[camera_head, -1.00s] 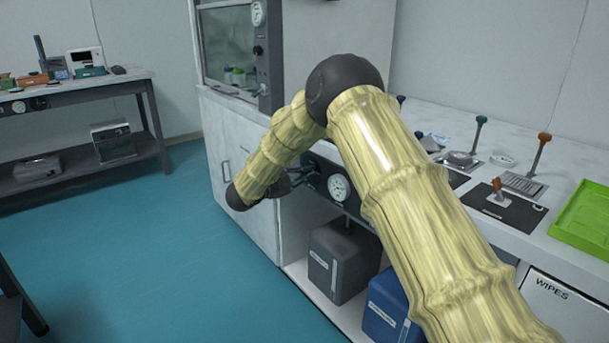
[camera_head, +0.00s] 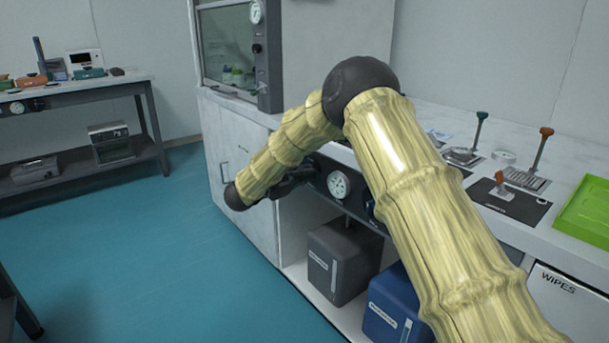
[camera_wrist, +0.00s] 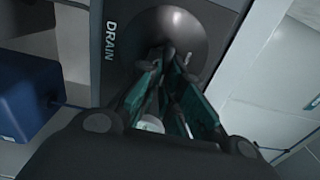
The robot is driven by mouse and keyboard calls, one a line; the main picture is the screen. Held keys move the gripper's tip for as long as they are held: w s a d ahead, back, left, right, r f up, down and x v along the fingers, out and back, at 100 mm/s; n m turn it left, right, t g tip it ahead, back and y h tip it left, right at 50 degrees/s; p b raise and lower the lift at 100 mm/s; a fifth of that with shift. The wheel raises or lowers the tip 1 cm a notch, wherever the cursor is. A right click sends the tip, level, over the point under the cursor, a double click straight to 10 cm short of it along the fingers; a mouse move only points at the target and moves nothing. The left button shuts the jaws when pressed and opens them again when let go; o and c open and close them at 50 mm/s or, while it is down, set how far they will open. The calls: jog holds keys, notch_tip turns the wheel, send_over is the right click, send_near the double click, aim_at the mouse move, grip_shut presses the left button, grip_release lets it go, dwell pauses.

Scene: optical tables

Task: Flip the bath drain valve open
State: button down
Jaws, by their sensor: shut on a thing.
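The drain valve's dark round body (camera_wrist: 190,25) sits on a dark panel marked DRAIN (camera_wrist: 111,38) in the wrist view. My gripper (camera_wrist: 172,68) reaches to the valve, its green-sided fingers close together at the front of the round body. It is shut on the valve's handle, which is mostly hidden between the fingers, so I cannot tell its angle. In the head view my gripper (camera_head: 300,178) is at the left end of the dark panel under the bench top, left of a white-faced gauge (camera_head: 339,184). The valve is hidden there.
A grey box (camera_head: 345,260) and a blue box (camera_head: 392,305) stand on the low shelf under the bench. A blue box (camera_wrist: 25,95) shows in the wrist view. Several levers and a green tray (camera_head: 585,215) are on the bench top.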

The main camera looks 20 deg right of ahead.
jog(key=shift+f, duration=0.15)
jog(key=c, duration=1.6)
grip_release()
jog(key=v, duration=1.2)
